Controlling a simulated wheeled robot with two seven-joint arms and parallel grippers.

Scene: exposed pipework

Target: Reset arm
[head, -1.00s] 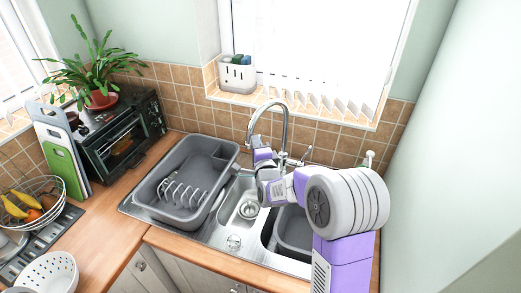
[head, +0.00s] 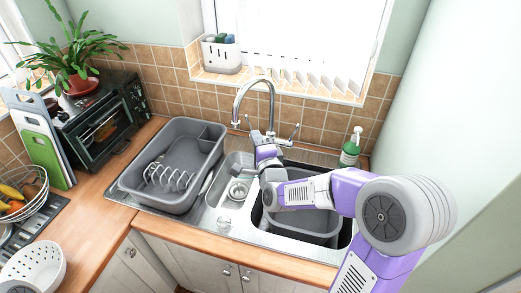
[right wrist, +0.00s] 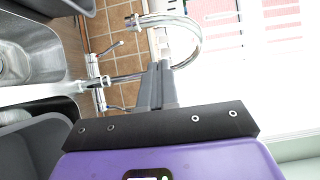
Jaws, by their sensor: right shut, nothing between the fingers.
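My right arm comes in from the right in the head view and reaches over the sink. Its purple and grey gripper (head: 257,136) is near the base of the chrome faucet (head: 271,98). In the right wrist view the two grey fingers (right wrist: 157,84) lie together with nothing between them. They overlap the faucet (right wrist: 190,40) in that picture; whether they touch it I cannot tell. My left gripper is not in view.
A grey dish rack (head: 180,150) stands on the drainer left of the sink (head: 226,195). A grey basin (head: 300,225) sits in the right bowl, partly under my arm. A green soap bottle (head: 350,150) stands behind. A toaster oven (head: 95,125) and white colander (head: 35,262) are left.

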